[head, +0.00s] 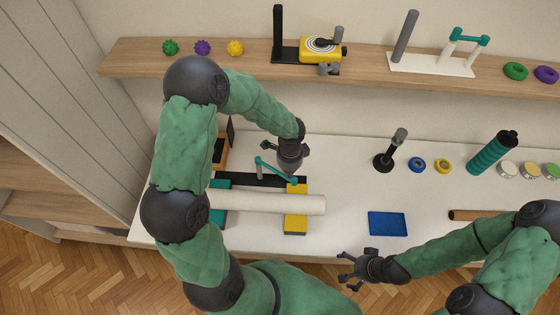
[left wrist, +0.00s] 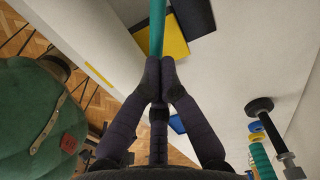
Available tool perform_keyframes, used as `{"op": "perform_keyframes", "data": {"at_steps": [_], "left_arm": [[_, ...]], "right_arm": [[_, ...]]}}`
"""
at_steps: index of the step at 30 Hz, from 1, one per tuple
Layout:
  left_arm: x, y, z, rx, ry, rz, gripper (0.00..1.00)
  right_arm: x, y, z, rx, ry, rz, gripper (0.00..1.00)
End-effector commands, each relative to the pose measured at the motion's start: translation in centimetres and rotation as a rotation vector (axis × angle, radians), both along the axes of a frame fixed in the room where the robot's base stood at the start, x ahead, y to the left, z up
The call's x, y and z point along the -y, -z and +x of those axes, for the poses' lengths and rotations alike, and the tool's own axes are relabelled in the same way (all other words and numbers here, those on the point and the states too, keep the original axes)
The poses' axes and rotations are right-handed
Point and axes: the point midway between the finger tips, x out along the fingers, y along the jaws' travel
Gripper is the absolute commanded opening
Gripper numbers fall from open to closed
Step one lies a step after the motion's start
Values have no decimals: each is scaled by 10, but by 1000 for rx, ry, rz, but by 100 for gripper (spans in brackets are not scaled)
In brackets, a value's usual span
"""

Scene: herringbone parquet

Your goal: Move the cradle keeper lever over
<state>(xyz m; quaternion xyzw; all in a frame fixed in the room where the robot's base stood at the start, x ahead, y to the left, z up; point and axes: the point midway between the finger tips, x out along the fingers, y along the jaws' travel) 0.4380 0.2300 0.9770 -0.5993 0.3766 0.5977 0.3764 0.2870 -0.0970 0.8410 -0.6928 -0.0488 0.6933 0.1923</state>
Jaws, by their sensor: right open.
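The cradle has a teal block (head: 217,216), a yellow block (head: 296,222) and a dark bar behind. A white cylinder (head: 265,203) lies across both blocks. The teal keeper lever (head: 275,170) runs from a grey post to above the yellow block's rear end. My left gripper (head: 293,177) points down at the lever's right end. In the left wrist view its fingertips (left wrist: 159,66) close together at the teal lever (left wrist: 157,30); the exact contact is partly hidden. My right gripper (head: 348,269) is open and empty, in front of the table edge.
A blue tray (head: 387,224) lies right of the cradle. Behind stand a black post on a round base (head: 385,158), rings and a teal ribbed cylinder (head: 491,153). A brown rod (head: 472,215) lies at right. A shelf (head: 365,70) runs above. The table's middle is clear.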

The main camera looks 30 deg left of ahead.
Motion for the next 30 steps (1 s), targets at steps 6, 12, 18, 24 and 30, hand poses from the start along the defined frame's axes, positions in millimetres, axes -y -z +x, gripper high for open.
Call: {"op": "perform_keyframes", "data": {"at_steps": [6,12,18,24,30], "left_arm": [[3,-10,-1,-2,1,-3,0],[2,-24,0,0,0,-2,0],[1,-38,0,0,0,-1,0],[0,-52,0,-1,0,0,0],[0,-61,0,-1,1,0,0]], "right_arm": [[0,-9,0,0,0,0,100],[0,-20,0,0,0,0,100],[0,-31,0,0,0,0,100],[0,-41,0,0,0,0,100],[0,-48,0,0,0,0,100]]}}
